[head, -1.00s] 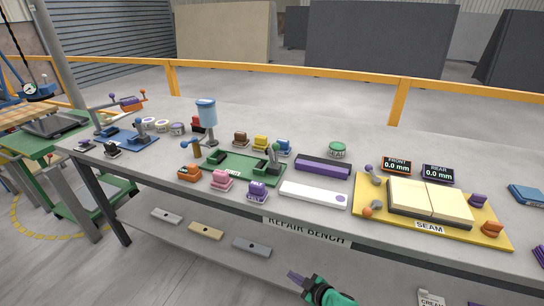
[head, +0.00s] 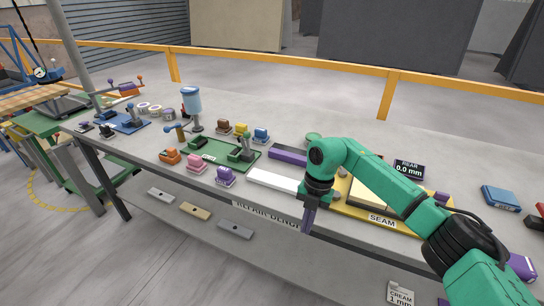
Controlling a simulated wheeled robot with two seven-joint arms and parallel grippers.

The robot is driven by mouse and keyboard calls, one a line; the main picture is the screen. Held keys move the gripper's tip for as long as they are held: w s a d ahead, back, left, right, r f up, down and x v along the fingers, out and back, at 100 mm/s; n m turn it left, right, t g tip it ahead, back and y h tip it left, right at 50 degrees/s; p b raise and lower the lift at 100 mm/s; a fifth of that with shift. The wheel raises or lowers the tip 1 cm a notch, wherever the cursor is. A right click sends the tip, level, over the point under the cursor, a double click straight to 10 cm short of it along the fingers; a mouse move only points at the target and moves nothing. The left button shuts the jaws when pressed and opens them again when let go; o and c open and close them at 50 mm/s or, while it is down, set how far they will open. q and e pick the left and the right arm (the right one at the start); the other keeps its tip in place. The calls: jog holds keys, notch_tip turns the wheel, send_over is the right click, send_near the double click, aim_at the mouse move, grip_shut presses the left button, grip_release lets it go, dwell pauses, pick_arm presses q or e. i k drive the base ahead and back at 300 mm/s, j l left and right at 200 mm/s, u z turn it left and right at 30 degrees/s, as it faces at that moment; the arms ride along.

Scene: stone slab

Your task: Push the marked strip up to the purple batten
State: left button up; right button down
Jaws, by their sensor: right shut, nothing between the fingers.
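The marked strip (head: 272,180) is a long white bar lying flat on the bench in the head view. Its right end, where a purple dot showed earlier, is hidden behind my right gripper. The purple batten (head: 288,155) lies behind the strip, roughly parallel, with a band of grey slab between them. Its right end is hidden by my arm. My right gripper (head: 307,220) points down with its fingers shut and empty. In the picture it overlaps the bench's front edge by the strip's right end; I cannot tell whether it touches. My left gripper is not in view.
The yellow SEAM board (head: 380,220) is right of the strip, partly behind my arm. A green fixture board (head: 205,154) is on the left, with a purple block (head: 225,176) and a pink block (head: 196,163) in front. The bench's front edge (head: 180,185) runs close by.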

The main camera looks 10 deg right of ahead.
aim_at(288, 185)
jog(key=i, duration=1.05)
